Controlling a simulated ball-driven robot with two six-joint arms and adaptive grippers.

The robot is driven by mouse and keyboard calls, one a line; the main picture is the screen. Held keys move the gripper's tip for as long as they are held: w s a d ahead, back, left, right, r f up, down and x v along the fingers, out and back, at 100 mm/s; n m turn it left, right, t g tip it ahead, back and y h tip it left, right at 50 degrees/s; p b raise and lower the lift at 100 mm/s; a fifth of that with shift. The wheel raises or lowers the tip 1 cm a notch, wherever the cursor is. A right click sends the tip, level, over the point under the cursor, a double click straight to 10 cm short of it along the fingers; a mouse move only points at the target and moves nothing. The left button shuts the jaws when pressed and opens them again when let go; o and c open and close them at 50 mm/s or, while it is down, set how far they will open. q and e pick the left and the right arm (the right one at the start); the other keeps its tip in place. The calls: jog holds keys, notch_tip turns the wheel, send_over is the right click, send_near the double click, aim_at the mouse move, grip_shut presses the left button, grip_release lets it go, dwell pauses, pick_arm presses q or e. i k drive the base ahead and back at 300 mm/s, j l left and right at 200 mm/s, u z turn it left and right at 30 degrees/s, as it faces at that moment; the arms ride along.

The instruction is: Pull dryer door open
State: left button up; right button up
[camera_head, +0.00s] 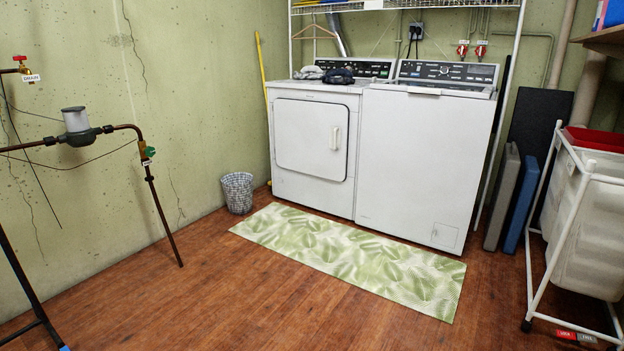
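The white dryer (285,180) stands against the back wall, on the left of a white washer (425,170). Its front door (306,140) looks shut and flush with the front panel. A pale vertical handle (335,138) sits near the door's right edge. Some dark and grey folded cloth (338,76) lies on the dryer's top. Neither of my grippers shows in the head view.
A green leaf-pattern mat (345,255) lies in front of both machines. A wire basket (238,192) stands left of the dryer. A wheeled laundry cart (585,225) is at the right, pipes (80,138) at the left. The wooden floor (260,300) in front is clear.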

aim_at(311, 138)
jog(key=i+j+u, duration=0.25)
jog(key=i, duration=0.7)
jog(key=i+u, duration=0.25)
jog(key=i, duration=0.7)
